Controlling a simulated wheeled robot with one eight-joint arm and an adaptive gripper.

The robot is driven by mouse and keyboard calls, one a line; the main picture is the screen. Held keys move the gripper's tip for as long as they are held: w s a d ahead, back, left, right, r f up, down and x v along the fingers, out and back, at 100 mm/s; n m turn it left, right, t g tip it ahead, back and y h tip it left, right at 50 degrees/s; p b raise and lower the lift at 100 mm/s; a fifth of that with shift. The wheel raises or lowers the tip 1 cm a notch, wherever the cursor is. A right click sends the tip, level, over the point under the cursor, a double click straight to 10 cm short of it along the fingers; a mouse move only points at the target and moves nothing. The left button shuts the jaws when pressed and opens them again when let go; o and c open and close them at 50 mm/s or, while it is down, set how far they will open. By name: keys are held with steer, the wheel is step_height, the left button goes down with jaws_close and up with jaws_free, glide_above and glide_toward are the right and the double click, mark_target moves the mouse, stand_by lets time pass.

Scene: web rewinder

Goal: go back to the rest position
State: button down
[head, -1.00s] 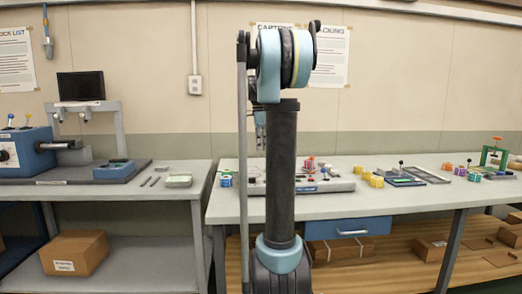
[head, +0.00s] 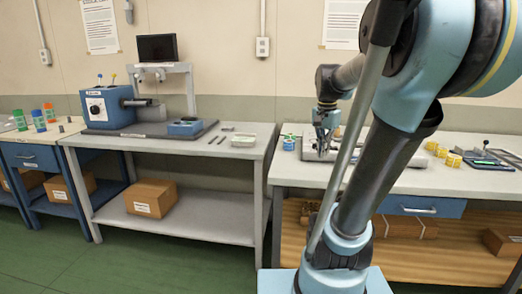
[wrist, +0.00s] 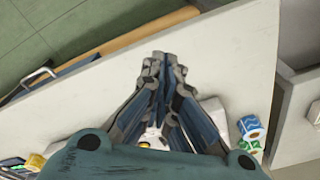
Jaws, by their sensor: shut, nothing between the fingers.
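My gripper (head: 322,146) shows in the head view over the left part of the right-hand table (head: 302,173). In the wrist view my gripper (wrist: 162,62) points down over the pale tabletop, with its fingers together and nothing between them. My arm crosses the right half of the head view and hides part of that table. Whether the fingers touch anything behind them cannot be told.
Yellow pieces (head: 448,157) lie farther right.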

steer(key=s+a+f+n+t, duration=0.1)
steer(key=s+a+f+n, duration=0.2)
steer(key=s+f+n, duration=0.6)
steer(key=s+f, duration=0.6)
steer(key=f, duration=0.1)
steer(key=shift+s+a+f, duration=0.15)
steer(key=shift+s+f, duration=0.05)
steer(key=shift+f, duration=0.15)
